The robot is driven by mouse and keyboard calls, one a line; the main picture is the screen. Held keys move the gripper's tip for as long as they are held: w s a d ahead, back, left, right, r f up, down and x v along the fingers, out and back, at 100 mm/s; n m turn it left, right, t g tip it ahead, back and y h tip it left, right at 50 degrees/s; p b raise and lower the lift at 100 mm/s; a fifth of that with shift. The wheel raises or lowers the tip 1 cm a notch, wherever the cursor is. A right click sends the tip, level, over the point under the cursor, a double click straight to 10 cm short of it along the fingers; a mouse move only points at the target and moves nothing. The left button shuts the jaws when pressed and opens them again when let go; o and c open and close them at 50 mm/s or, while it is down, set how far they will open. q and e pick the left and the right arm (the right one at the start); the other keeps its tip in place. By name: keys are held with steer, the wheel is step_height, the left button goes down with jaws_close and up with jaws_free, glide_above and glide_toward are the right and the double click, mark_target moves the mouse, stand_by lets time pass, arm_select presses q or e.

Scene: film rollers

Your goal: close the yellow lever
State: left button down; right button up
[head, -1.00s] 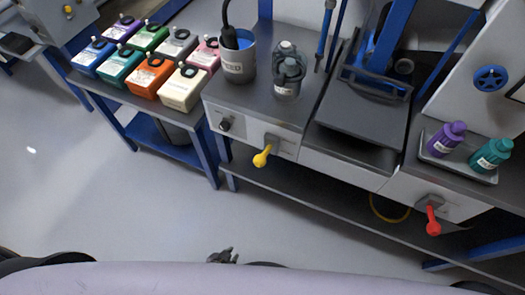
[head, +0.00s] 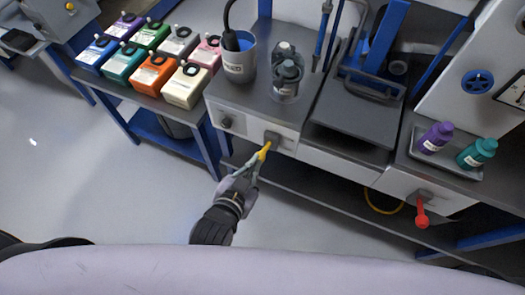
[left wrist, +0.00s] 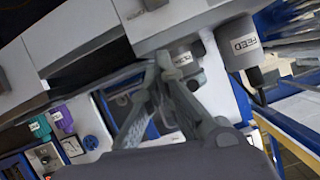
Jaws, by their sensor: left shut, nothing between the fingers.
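The yellow lever (head: 263,153) is on the front panel of the bench, below the container cup and bottles. It hangs down from its grey mount (head: 272,139). My left gripper (head: 256,166) comes up from below, with its fingertips at the lower end of the lever, which they partly hide. The fingers are shut with nothing between them. Whether they touch the lever I cannot tell. In the left wrist view the left gripper's fingers (left wrist: 163,75) reach toward the panel edge, and I cannot make out the lever there. My right gripper is not in view.
A red lever (head: 421,214) hangs at the right of the same bench. A black knob (head: 226,122) sits left of the yellow lever. A grey cup (head: 239,66) and clear bottles (head: 287,80) stand above. The floor in front is free.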

arm_select(q)
glide_above(262, 154)
steer(key=s+d, duration=0.1)
steer(key=s, duration=0.1)
step_height(262, 154, down, 4)
steer(key=f, duration=0.2)
steer(key=f+p, duration=0.1)
steer(key=shift+w+a+f, duration=0.2)
steer(key=shift+a, duration=0.05)
steer(key=shift+s+a+f, duration=0.1)
steer(key=shift+a+f, duration=0.05)
steer(key=shift+f, duration=0.25)
